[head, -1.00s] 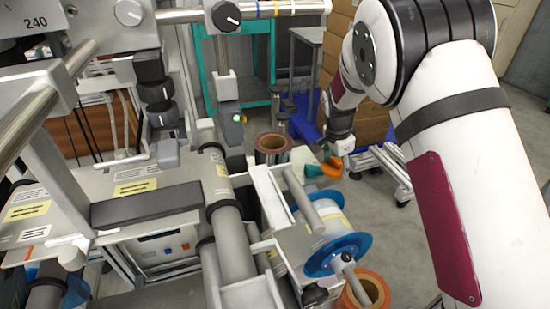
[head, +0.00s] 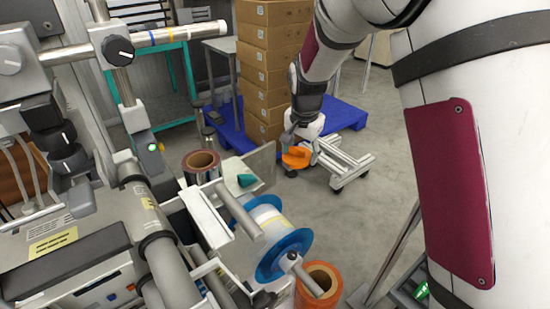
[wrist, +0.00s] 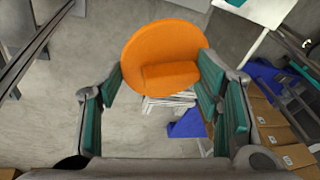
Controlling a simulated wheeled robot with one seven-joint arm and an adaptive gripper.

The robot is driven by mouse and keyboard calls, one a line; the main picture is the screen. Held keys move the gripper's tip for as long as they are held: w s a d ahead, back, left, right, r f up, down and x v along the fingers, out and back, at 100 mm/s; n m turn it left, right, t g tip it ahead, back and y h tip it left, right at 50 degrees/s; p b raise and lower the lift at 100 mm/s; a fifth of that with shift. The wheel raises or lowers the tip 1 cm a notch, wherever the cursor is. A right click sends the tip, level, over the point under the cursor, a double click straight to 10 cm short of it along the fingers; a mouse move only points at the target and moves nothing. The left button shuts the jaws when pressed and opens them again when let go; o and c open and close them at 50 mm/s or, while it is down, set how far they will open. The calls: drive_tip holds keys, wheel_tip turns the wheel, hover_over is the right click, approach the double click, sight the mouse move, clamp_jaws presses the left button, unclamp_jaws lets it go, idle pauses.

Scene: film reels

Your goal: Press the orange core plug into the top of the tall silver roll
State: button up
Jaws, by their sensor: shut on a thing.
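The orange core plug (head: 296,158) is a round disc with a raised block. My gripper (head: 300,143) is shut on it and holds it in the air, right of the tall silver roll. In the wrist view the plug (wrist: 163,40) shows at the fingertips of my gripper (wrist: 160,80), which has teal pads.
A teal piece (head: 246,180) sits on a grey plate between the roll and the plug. A blue-flanged reel (head: 272,262) and an orange roll (head: 306,293) are in front. Stacked boxes (head: 268,60) stand on a blue pallet (head: 345,113) behind.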

drive_tip(key=s+d+r+n+y, duration=0.1)
drive_tip(key=s+d+r+n, duration=0.2)
drive_tip(key=s+d, duration=0.25)
drive_tip(key=n+g+y+p, duration=0.2)
drive_tip(key=n+y+p, duration=0.1)
drive_tip(key=n, duration=0.6)
approach(203, 150)
drive_tip(key=s+a, duration=0.2)
drive_tip(key=s, duration=0.2)
drive_tip(key=shift+w+d+f+b, duration=0.1)
drive_tip(key=shift+f+b, duration=0.6)
drive_tip(key=shift+f, duration=0.7)
drive_tip(key=shift+w+d+f+b, duration=0.15)
drive_tip(key=shift+f+b, duration=0.5)
drive_tip(key=shift+f, duration=0.75)
drive_tip(key=shift+a+f, duration=0.1)
drive_tip(key=shift+r+p, duration=0.35)
drive_tip(key=shift+r, duration=0.2)
drive_tip(key=shift+r, duration=0.25)
idle(1.0)
